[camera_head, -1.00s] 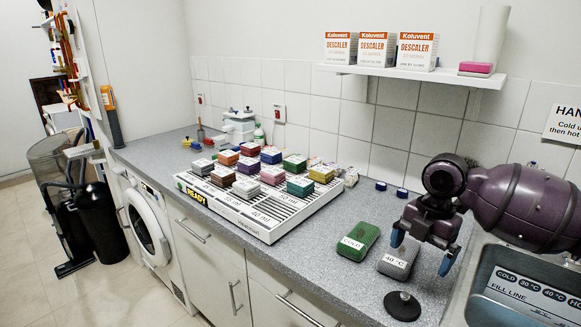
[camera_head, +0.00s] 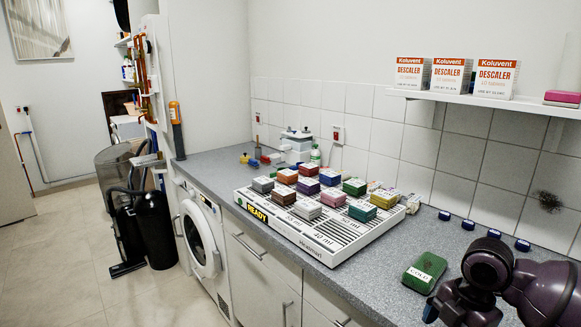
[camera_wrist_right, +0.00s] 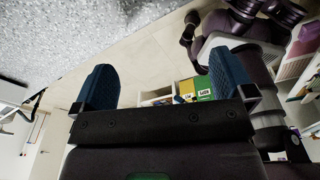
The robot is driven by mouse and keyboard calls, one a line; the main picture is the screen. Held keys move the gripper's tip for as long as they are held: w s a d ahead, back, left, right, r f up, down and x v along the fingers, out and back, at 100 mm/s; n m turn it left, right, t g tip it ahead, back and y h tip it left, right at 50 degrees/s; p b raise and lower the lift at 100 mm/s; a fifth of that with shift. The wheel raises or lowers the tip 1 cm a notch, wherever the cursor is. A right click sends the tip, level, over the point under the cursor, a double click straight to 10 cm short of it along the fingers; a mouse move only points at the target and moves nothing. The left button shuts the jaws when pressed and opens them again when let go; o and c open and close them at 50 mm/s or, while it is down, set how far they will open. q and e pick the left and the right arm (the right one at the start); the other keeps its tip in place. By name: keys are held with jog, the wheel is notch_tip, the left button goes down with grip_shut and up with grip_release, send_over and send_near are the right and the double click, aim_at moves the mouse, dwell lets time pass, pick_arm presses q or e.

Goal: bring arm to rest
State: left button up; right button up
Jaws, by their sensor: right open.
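My right arm comes in at the lower right of the head view. Its gripper (camera_head: 432,312) is mostly cut off at the bottom edge, with one blue fingertip showing. In the right wrist view the gripper (camera_wrist_right: 165,74) is open, with its two blue fingers wide apart and nothing between them. A green block marked COLD (camera_head: 424,272) lies on the grey counter (camera_head: 372,279) just beyond the gripper, apart from it in the picture. My left gripper is in neither view.
A white tray (camera_head: 262,225) marked READY holds several coloured blocks on the counter. Several small blue items (camera_head: 468,225) lie along the wall. A shelf (camera_head: 455,97) with descaler boxes (camera_head: 450,76) hangs above. Free floor (camera_head: 60,270) lies at the left.

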jog(key=s+a+f+m+t+y, duration=0.1)
jog(key=s+a+f+m, duration=0.3)
jog(key=s+f, duration=0.2)
jog(key=s+a+f+m+t, duration=0.1)
jog(key=s+a+f+m, duration=0.3)
jog(key=s+f+m, duration=0.15)
jog(key=s+d+m+t+h, duration=0.1)
jog(key=s+d+m+h, duration=0.35)
jog(key=s+m, duration=0.9)
jog(key=w+f+n+t+y, duration=0.1)
jog(key=w+f+t, duration=0.2)
jog(key=f+t, duration=0.1)
jog(key=w+d+f+t+y, duration=0.1)
jog(key=w+f+t, duration=0.2)
jog(key=f, duration=0.4)
jog(key=shift+w+n+t, duration=0.3)
jog(key=shift+n+t, duration=0.1)
jog(key=shift+t, duration=0.3)
jog(key=shift+d+f, duration=0.1)
jog(key=shift+c, duration=0.3)
